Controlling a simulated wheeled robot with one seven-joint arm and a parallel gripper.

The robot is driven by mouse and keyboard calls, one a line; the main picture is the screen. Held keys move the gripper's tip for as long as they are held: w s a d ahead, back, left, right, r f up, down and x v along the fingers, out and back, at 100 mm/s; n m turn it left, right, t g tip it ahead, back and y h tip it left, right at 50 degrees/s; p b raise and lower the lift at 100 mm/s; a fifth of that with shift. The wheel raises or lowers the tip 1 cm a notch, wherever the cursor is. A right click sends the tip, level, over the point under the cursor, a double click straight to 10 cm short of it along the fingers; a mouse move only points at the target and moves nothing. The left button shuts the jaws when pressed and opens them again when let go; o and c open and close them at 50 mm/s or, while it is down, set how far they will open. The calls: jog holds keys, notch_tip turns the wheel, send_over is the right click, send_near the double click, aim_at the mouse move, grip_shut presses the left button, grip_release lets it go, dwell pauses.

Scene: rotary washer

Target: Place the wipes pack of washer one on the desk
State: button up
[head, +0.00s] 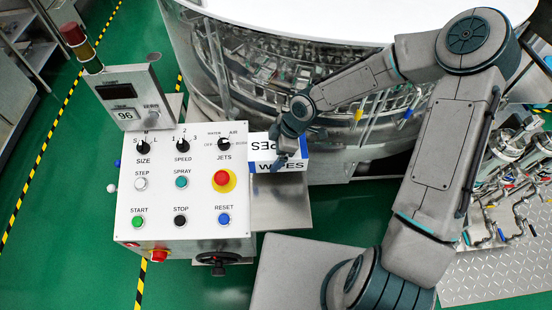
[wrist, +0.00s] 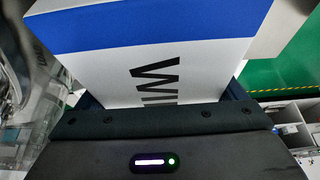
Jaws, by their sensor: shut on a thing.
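A white and blue wipes pack (head: 262,147) with the letters "WIPES" shows just right of the control panel in the head view. My gripper (head: 284,160) is at the pack's right side and shut on it. In the wrist view the pack (wrist: 150,55) fills the upper middle, with a blue band and black letters, held between the fingers. The panel hides part of the pack in the head view. I cannot tell whether the pack touches the metal shelf below it. No desk can be made out for certain.
The white control panel (head: 185,190) with knobs and buttons stands close left of the pack. The round steel washer (head: 340,130) is behind my arm. A metal shelf (head: 283,212) lies below the pack. Pipes and valves (head: 510,190) stand at the right. Green floor is clear at left.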

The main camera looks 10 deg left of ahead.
jog(key=shift+f, duration=2.15)
jog(key=o, duration=0.9)
jog(key=shift+f, duration=0.15)
jog(key=v, duration=1.2)
jog(key=shift+d, duration=0.1)
